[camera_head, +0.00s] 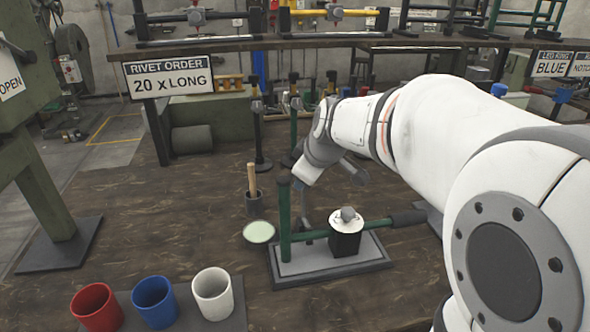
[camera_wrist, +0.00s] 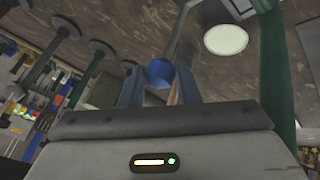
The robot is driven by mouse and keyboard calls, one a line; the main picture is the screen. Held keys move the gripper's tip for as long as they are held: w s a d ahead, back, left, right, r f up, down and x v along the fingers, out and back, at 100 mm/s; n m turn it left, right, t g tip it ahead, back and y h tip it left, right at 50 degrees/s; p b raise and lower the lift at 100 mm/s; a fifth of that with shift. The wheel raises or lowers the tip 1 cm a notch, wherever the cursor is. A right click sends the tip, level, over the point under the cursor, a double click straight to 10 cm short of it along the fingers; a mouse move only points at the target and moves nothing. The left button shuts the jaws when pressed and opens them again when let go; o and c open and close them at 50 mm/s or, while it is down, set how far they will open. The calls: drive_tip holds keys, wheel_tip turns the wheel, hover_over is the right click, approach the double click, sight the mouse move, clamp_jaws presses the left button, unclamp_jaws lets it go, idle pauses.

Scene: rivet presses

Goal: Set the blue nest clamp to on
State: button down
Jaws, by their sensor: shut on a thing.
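The blue nest clamp shows in the wrist view as a round blue knob (camera_wrist: 158,72) on a grey lever. My gripper (camera_wrist: 158,84) has one finger on each side of the knob and is shut on it. In the head view my gripper (camera_head: 307,215) reaches down behind the press, and the blue knob is hidden there. The clamp's setting cannot be read.
A pale green disc (camera_head: 258,232) and a dark pot with a wooden handle (camera_head: 253,192) stand left of the press. Red (camera_head: 96,306), blue (camera_head: 155,301) and white (camera_head: 212,293) cups stand at the front left. Further presses and a bench (camera_head: 230,46) are behind.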

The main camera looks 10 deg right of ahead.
drive_tip(key=shift+s+f, duration=0.15)
drive_tip(key=shift+f, duration=0.1)
drive_tip(key=c, duration=1.1)
unclamp_jaws()
drive_tip(key=shift+r, duration=0.1)
drive_tip(key=shift+r, duration=0.1)
drive_tip(key=p+v, duration=0.1)
drive_tip(key=v, duration=0.6)
drive_tip(key=shift+s+r, duration=0.15)
drive_tip(key=shift+r, duration=0.1)
